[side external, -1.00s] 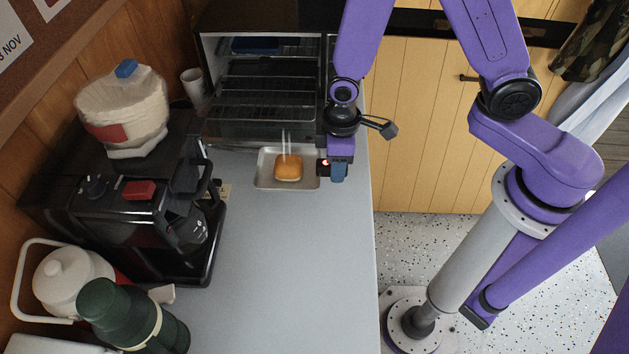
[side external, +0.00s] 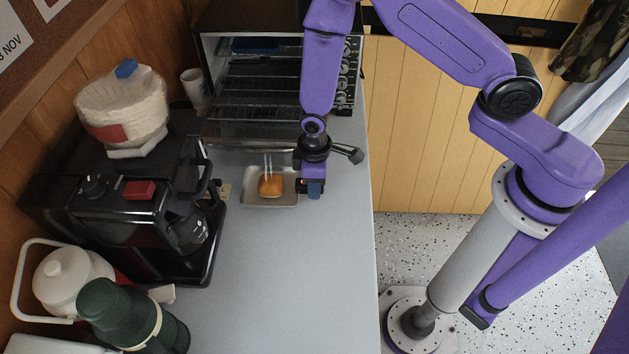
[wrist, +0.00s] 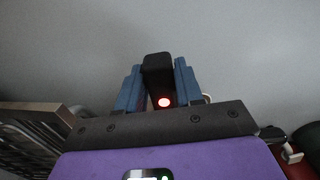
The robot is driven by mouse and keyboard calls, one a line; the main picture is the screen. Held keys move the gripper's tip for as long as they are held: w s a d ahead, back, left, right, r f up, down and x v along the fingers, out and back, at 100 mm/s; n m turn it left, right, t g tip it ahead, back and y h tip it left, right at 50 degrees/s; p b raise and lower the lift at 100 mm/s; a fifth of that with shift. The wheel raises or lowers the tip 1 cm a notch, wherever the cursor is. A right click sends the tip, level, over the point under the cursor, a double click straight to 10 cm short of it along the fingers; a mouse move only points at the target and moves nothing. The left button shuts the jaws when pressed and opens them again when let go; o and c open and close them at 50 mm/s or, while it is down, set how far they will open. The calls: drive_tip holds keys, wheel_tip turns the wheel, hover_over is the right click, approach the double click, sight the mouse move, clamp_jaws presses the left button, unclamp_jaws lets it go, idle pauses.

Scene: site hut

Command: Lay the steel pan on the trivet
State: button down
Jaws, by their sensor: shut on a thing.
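The steel pan (side external: 285,199), a shallow grey rectangular tray, shows in the side external view in front of the toaster oven, with an orange-brown bun (side external: 270,187) in it. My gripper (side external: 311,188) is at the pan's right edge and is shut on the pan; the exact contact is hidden. In the wrist view the blue fingers of my gripper (wrist: 160,88) stand on both sides of a black block with a red light; the pan cannot be made out there. I cannot make out a trivet in either view.
The toaster oven (side external: 245,134) stands open behind the pan, with wire racks showing. A black coffee maker (side external: 130,225) stands to the left. A green flask (side external: 115,310) and a white jug (side external: 70,275) are at the front left. The grey counter (side external: 290,290) in front is clear.

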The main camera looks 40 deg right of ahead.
drive_tip(key=c, duration=0.7)
unclamp_jaws()
drive_tip(key=shift+f, duration=0.1)
drive_tip(key=shift+c, duration=0.2)
wheel_tip(320, 180, up, 12)
drive_tip(key=shift+s+r, duration=0.1)
drive_tip(key=shift+r, duration=0.1)
drive_tip(key=s+d+r+n, duration=0.1)
drive_tip(key=s+d+r, duration=0.5)
drive_tip(key=s, duration=0.4)
drive_tip(key=s+d+r+n, duration=0.2)
drive_tip(key=s+d+r, duration=0.4)
drive_tip(key=s, duration=0.5)
wheel_tip(320, 180, up, 3)
drive_tip(key=shift+d+f, duration=0.15)
drive_tip(key=shift+d, duration=0.15)
